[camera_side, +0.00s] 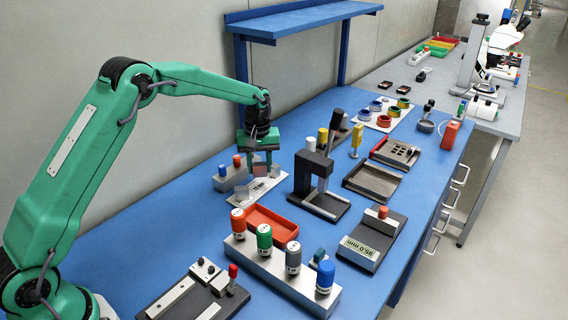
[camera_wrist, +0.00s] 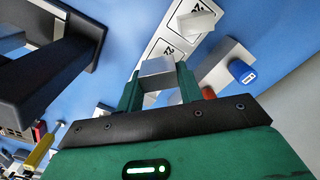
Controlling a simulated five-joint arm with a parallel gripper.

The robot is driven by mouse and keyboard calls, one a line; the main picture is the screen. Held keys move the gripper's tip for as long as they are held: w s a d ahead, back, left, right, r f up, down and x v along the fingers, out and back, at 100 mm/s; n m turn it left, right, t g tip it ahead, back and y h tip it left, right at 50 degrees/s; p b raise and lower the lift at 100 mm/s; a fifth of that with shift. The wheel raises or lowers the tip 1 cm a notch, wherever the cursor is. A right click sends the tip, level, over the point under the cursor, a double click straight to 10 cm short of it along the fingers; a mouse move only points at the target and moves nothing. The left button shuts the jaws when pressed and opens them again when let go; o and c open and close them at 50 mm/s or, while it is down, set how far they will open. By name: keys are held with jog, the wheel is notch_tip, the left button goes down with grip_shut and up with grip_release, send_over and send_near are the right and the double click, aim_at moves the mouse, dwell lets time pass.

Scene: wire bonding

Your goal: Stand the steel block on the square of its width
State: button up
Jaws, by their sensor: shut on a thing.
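My gripper (camera_side: 261,160) is shut on a steel block and holds it over the white card (camera_side: 266,188). In the wrist view the held block (camera_wrist: 157,68), a plain grey piece, sits between the two green fingers of the gripper (camera_wrist: 160,86). The white card (camera_wrist: 182,46) shows behind it with black-outlined printed squares and numbers. A second pale steel block (camera_wrist: 196,23) stands on the card; it also shows in the side view (camera_side: 242,192). The held block's underside is hidden, so I cannot tell whether it touches the card.
A grey holder (camera_side: 228,181) with red and blue knobs stands just behind the card. A dark press-like stand (camera_side: 308,172) is close on the right. A red tray (camera_side: 270,227) and a rack of coloured-capped cylinders (camera_side: 268,262) are in front.

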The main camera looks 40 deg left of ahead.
aim_at(259, 185)
jog(key=shift+w+a+f, duration=0.2)
jog(key=shift+a+f, duration=0.05)
jog(key=shift+a, duration=0.15)
jog(key=shift+w+a+f, duration=0.2)
jog(key=shift+a, duration=0.2)
jog(key=shift+f, duration=2)
jog(key=shift+f, duration=0.1)
jog(key=o, duration=1.3)
jog(key=shift+f, duration=0.1)
jog(key=shift+c, duration=0.2)
jog(key=shift+r, duration=0.2)
notch_tip(259, 185, up, 12)
